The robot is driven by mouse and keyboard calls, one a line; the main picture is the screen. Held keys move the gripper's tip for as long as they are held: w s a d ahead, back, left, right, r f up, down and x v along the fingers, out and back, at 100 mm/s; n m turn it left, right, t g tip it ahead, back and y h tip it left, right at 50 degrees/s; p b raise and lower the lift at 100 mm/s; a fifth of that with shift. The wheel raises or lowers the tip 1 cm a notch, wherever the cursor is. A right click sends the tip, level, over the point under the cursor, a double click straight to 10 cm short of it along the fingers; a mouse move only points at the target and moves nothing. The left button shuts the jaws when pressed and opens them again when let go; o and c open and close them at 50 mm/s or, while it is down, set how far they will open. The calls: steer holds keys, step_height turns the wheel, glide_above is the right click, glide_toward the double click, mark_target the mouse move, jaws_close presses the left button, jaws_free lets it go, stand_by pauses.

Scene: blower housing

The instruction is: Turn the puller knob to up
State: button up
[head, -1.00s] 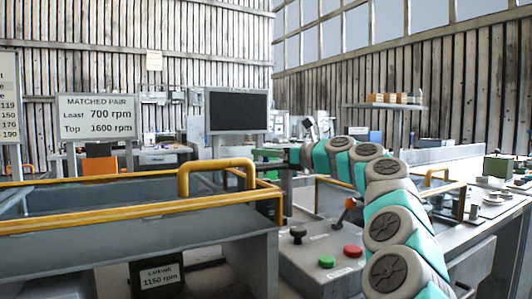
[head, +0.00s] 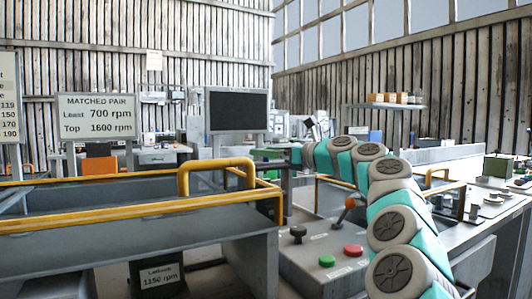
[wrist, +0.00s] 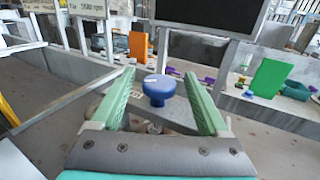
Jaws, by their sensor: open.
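A blue round knob (wrist: 158,88) with a pale mark on its top shows in the wrist view. It looks like the puller knob, but I can read no label on it. My gripper (wrist: 160,73) is open, with its two green fingers apart on either side of the knob in the picture. No contact shows, and I cannot tell whether the knob is at fingertip depth. In the head view my gripper's green end (head: 268,153) is small beside the yellow rail, and the blue knob cannot be made out there.
A grey control box (head: 318,258) carries a black knob (head: 298,234), a green button (head: 327,261), a red button (head: 353,250) and an orange-tipped lever (head: 350,203). A yellow rail (head: 215,163) stands at left. A dark monitor (head: 238,111) stands behind.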

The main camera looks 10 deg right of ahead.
steer(key=v, duration=0.7)
steer(key=shift+s+d, duration=0.1)
